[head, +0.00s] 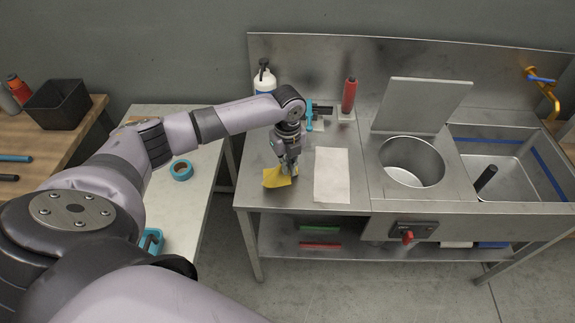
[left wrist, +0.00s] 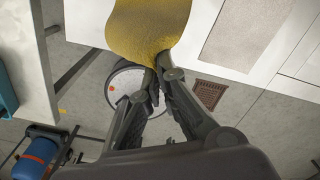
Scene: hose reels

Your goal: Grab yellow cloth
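The yellow cloth (head: 275,178) is at the front left of the steel counter in the head view, beside and under my left gripper (head: 291,172). In the left wrist view the cloth (left wrist: 150,25) fills the top middle and looks bent at its near edge. My left fingers (left wrist: 160,70) come together at that edge and look shut on it. The cloth's far part is cut off in the wrist view. Whether it still touches the counter is hard to tell. My right gripper is not in view.
A pale sheet (head: 331,175) lies just right of the cloth on the counter (head: 257,152). A white bottle (head: 264,80) and a red cylinder (head: 349,95) stand at the back. A round basin (head: 411,161) and a sink are further right. Blue tape (head: 181,170) lies on the left table.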

